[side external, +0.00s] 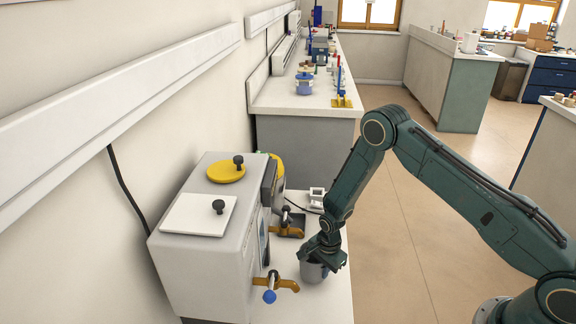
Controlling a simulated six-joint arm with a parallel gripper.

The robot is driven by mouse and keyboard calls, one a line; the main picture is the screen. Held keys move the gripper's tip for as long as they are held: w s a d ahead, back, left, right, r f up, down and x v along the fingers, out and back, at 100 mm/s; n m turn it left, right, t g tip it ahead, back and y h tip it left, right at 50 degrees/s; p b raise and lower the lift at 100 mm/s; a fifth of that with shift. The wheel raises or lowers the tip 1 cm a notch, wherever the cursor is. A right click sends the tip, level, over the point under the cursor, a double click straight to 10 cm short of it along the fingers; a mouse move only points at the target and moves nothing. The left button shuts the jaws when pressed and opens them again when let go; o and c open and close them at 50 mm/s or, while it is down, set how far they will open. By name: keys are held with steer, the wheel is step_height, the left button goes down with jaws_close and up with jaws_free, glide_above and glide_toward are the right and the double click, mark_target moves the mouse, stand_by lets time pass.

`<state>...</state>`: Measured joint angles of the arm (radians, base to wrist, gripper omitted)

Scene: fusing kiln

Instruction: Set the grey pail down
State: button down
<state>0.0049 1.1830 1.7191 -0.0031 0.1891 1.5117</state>
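The grey pail (314,272) is in the lower middle of the side external view, at the pale bench, just right of the brass tap with the blue knob. It looks upright. My gripper (322,257) is right above it, pointing down, and covers much of its rim and its right side. The fingers are dark and small here, so I cannot tell whether they are closed on the pail. I also cannot tell whether the pail's base touches the bench.
A grey box-shaped unit (200,264) with a yellow round lid (226,172) and a white square lid (199,214) stands left. Brass taps (286,284) stick out toward the pail. A small white object (316,197) lies behind. Bare bench (325,303) shows in front.

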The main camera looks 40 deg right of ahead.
steer(key=shift+f, duration=0.85)
steer(key=shift+f, duration=0.1)
steer(key=c, duration=1.6)
jaws_free()
steer(key=shift+c, duration=0.2)
step_height(320, 180, up, 12)
steer(key=shift+s, duration=0.3)
